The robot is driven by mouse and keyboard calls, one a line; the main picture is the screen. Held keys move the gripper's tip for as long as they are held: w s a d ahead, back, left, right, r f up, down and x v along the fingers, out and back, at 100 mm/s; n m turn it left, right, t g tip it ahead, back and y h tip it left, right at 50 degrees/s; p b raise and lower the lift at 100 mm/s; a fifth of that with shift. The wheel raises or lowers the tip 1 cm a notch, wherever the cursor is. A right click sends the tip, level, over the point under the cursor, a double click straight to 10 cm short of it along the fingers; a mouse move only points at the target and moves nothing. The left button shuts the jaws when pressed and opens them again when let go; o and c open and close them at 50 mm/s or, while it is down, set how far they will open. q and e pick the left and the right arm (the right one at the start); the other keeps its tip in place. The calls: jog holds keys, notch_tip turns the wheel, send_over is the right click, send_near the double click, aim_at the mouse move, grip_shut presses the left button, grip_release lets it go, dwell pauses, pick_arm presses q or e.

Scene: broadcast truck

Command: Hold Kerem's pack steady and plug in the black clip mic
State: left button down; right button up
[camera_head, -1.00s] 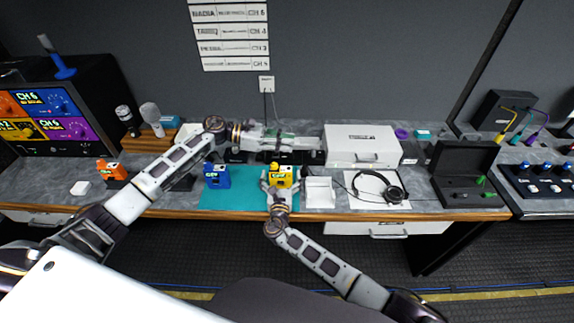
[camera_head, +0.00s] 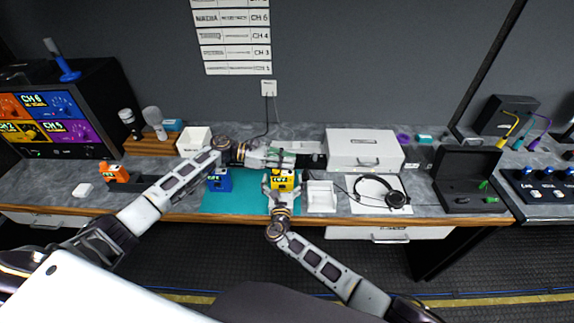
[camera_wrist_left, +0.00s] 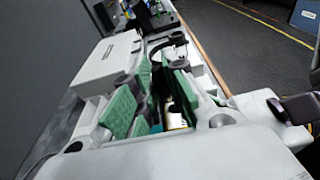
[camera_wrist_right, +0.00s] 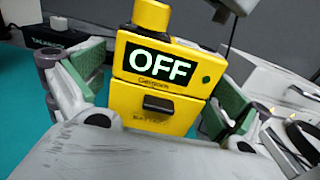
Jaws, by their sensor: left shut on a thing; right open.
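A yellow pack (camera_head: 282,181) stands on the teal mat (camera_head: 240,203). In the right wrist view the yellow pack (camera_wrist_right: 160,95) reads "OFF"; its small name label is hard to read. My right gripper (camera_head: 281,190) is open, its green pads on either side of the pack with gaps. My left gripper (camera_head: 290,158) is above and behind the pack. It is shut on a small dark thing, apparently the black clip mic, mostly hidden between the pads in the left wrist view (camera_wrist_left: 160,85). A thin dark line hangs near the left fingers in the right wrist view.
A blue pack (camera_head: 219,181) stands left of the yellow one, close under my left forearm. A white tray (camera_head: 321,196), headphones (camera_head: 381,190) and an open black case (camera_head: 468,180) lie right. A white case (camera_head: 364,150) stands behind.

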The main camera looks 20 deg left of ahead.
pick_arm(q)
jog(key=shift+s+f+b, duration=0.1)
jog(key=shift+f+b, duration=0.25)
jog(key=shift+f, duration=0.95)
jog(key=c, duration=1.4)
grip_release()
jog(key=shift+c, duration=0.2)
